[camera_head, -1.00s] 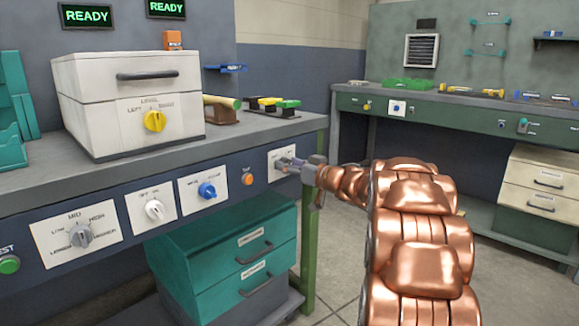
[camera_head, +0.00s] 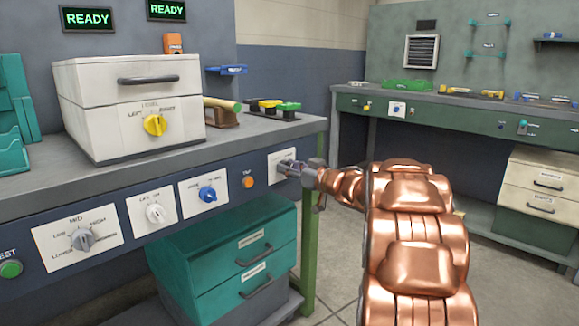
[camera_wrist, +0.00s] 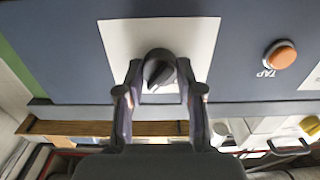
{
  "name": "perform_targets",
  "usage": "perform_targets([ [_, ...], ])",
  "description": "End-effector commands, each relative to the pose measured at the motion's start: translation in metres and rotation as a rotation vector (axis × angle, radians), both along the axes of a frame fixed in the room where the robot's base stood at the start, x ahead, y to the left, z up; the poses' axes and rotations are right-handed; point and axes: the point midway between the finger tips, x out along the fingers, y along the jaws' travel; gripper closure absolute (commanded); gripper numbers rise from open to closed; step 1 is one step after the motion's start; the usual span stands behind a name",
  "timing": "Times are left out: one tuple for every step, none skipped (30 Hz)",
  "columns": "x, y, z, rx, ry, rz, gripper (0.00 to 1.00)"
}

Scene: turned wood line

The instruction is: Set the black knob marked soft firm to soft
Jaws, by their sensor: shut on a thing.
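The black knob (camera_wrist: 159,72) sits on a white plate (camera_wrist: 118,38) and fills the middle of the wrist view. My gripper (camera_wrist: 160,90) has one finger on each side of the knob and is shut on it. In the head view my gripper (camera_head: 291,168) reaches the white plate (camera_head: 274,161) at the right end of the bench's front panel. There the fingers mostly hide the knob. The plate's lettering cannot be read in either view.
An orange button (camera_head: 248,182) marked TAP lies left of the plate. Further left are a blue knob (camera_head: 207,194), a white knob (camera_head: 155,213) and a grey knob (camera_head: 82,239). Teal drawers (camera_head: 225,262) stand below. Open floor lies to the right.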

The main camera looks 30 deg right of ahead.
Motion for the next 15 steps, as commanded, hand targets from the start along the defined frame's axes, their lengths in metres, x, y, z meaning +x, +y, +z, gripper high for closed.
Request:
perform_targets([
  [-0.0004, 0.0001, 0.001, -0.032, -0.003, 0.001, 0.98],
  [-0.0005, 0.0002, 0.001, -0.054, -0.009, 0.001, 0.98],
  [-0.0004, 0.0, 0.0012, -0.087, -0.016, 0.0, 0.98],
  [-0.0005, -0.0002, 0.0013, -0.112, -0.022, 0.0, 0.98],
  [-0.0005, -0.0001, 0.001, -0.138, -0.028, 0.0, 0.98],
  [-0.0006, -0.0002, 0.0004, -0.177, -0.035, -0.001, 0.98],
  [-0.0005, -0.0003, 0.0003, -0.204, -0.041, -0.001, 0.98],
  [-0.0005, -0.0004, 0.0003, -0.232, -0.048, -0.002, 0.98],
  [-0.0006, -0.0004, 0.0001, -0.27, -0.056, -0.001, 0.98],
  [-0.0006, -0.0001, 0.0001, -0.298, -0.064, -0.001, 0.98],
  [-0.0005, 0.0, 0.0, -0.325, -0.071, -0.001, 0.98],
  [-0.0005, 0.0003, -0.0003, -0.363, -0.08, 0.0, 0.98],
  [-0.0006, 0.0006, -0.0006, -0.392, -0.086, 0.0, 0.98],
  [-0.0007, 0.0004, -0.0006, -0.419, -0.093, 0.0, 0.98],
  [-0.0008, 0.0003, -0.0004, -0.455, -0.103, -0.001, 0.98],
])
